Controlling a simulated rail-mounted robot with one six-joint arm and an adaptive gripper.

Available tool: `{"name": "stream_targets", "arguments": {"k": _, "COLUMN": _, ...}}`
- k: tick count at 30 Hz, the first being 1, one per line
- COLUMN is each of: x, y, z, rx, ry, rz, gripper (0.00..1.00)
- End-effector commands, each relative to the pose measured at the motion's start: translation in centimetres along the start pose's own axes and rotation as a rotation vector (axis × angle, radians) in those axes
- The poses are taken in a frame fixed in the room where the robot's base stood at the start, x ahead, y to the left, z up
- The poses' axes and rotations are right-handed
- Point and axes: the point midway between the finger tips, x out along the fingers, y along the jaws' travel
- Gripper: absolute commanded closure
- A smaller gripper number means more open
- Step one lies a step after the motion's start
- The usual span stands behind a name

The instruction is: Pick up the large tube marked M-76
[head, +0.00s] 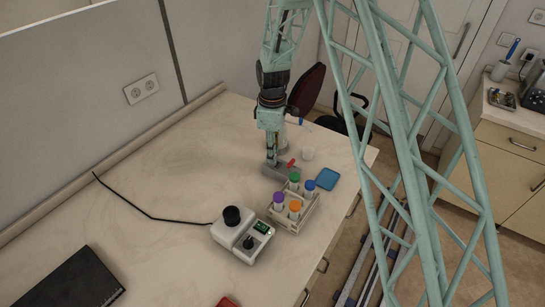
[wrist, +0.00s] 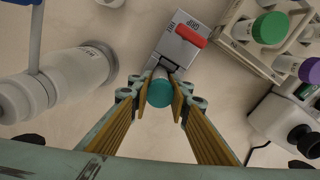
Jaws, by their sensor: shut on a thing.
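In the wrist view, my gripper (wrist: 161,88) is shut on a teal-capped tube (wrist: 160,93), with one finger on each side of the cap. The tube's body is mostly hidden below the cap, and I can read no M-76 mark on it. It is right at the near end of a grey clamp block (wrist: 190,40) with GRIP lettering and a red lever (wrist: 191,36). In the head view, my gripper (head: 271,161) is low over the bench beside this block (head: 284,173); the tube is hidden there.
A wooden rack (head: 297,219) with green, blue, purple and orange caps stands right beside the block.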

Motion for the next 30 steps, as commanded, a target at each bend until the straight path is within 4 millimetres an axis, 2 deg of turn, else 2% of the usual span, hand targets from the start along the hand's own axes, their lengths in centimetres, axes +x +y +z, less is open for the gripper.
{"name": "stream_targets", "arguments": {"k": 8, "x": -1.9, "y": 0.1, "z": 0.0, "rx": 0.000, "ry": 0.001, "rz": 0.001, "gripper": 0.94}}
{"name": "stream_targets", "arguments": {"k": 21, "x": -7.2, "y": 0.1, "z": 0.0, "rx": 0.000, "ry": 0.001, "rz": 0.002, "gripper": 0.94}}
{"name": "stream_targets", "arguments": {"k": 30, "x": -6.7, "y": -4.1, "z": -1.7, "rx": -0.003, "ry": -0.001, "rz": -0.001, "gripper": 0.94}}
